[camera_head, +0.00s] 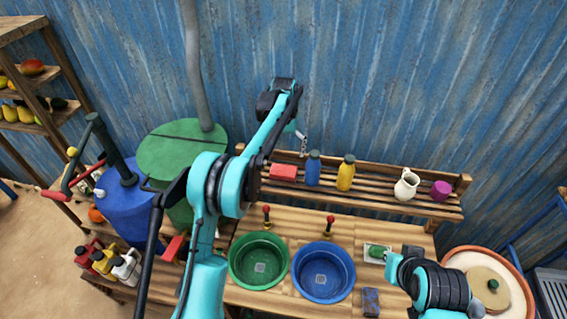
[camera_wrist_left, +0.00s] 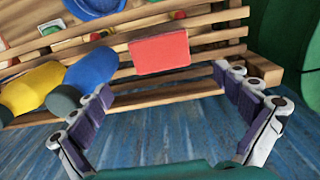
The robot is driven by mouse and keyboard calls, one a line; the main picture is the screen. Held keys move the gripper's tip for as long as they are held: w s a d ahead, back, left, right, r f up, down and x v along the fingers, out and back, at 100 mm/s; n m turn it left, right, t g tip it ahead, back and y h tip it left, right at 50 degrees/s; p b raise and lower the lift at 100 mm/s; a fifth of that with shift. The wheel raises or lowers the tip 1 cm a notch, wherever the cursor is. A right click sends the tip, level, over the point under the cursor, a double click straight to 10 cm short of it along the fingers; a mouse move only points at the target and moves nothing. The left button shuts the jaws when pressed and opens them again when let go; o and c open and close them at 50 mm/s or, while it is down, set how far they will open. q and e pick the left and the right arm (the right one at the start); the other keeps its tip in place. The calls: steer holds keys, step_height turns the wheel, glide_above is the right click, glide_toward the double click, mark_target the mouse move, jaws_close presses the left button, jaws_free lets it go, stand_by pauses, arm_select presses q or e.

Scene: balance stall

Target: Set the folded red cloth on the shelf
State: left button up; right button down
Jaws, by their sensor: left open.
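The folded red cloth (camera_head: 283,171) lies on the slatted wooden shelf (camera_head: 390,205), near its left end. It also shows in the left wrist view (camera_wrist_left: 160,52), flat on the slats and beyond the fingertips. My left gripper (camera_head: 302,142) is above and behind the shelf, near the cloth. Its fingers stand wide apart and empty in the left wrist view (camera_wrist_left: 163,80), with the cloth apart from them. My right gripper (camera_head: 400,255) is low over the counter at the right; its fingers are not clear.
A blue bottle (camera_head: 313,168) and a yellow bottle (camera_head: 346,173) stand right of the cloth. A white jug (camera_head: 406,184) and a purple cup (camera_head: 441,190) stand farther right. Green (camera_head: 240,277) and blue (camera_head: 306,287) basins sit below. The shelf's middle right is free.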

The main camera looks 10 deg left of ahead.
arm_select(q)
steer(key=s+a+r+t, duration=0.2)
steer(key=s+r+t, duration=0.1)
steer(key=s+r, duration=1.25)
steer(key=s+f+t, duration=0.2)
steer(key=s+f, duration=0.2)
steer(key=s, duration=0.7)
steer(key=s+f+t, duration=0.2)
steer(key=s+f, duration=0.3)
steer(key=s, duration=0.5)
steer(key=shift+s+a, duration=0.35)
step_height(320, 180, down, 29)
steer(key=b, duration=2.9)
steer(key=shift+f, duration=0.1)
